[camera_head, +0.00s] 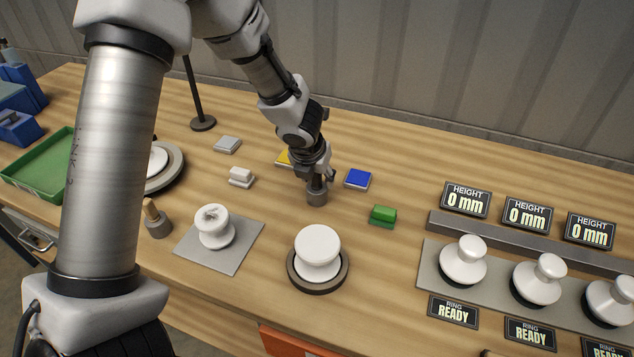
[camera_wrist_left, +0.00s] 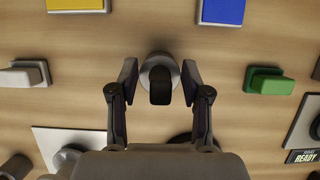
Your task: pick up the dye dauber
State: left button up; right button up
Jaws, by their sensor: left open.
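What looks like the dye dauber is a small grey round base with a dark upright handle (camera_wrist_left: 160,92); its base (camera_head: 317,197) stands on the wooden table in the head view. My left gripper (camera_head: 319,177) is directly above it, pointing down. In the left wrist view, the open fingers of my left gripper (camera_wrist_left: 160,80) stand on either side of the handle, with gaps visible on both sides. In the head view the gripper hides the handle. A similar grey base with a wooden handle (camera_head: 156,221) stands at the left. My right gripper is not in view.
A blue pad (camera_head: 358,179), a green block (camera_head: 382,215), a yellow pad (camera_head: 284,158) and a white block (camera_head: 241,177) lie around the gripper. A white insulator (camera_head: 318,246) stands in front. More insulators (camera_head: 463,261) are at the right, a green tray (camera_head: 40,168) at the left.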

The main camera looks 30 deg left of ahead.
pick_arm(q)
jog(key=shift+s+r, duration=0.1)
jog(key=shift+r, duration=0.05)
grip_shut()
notch_tip(320, 180, up, 10)
jog(key=p, duration=0.7)
jog(key=shift+r, duration=0.1)
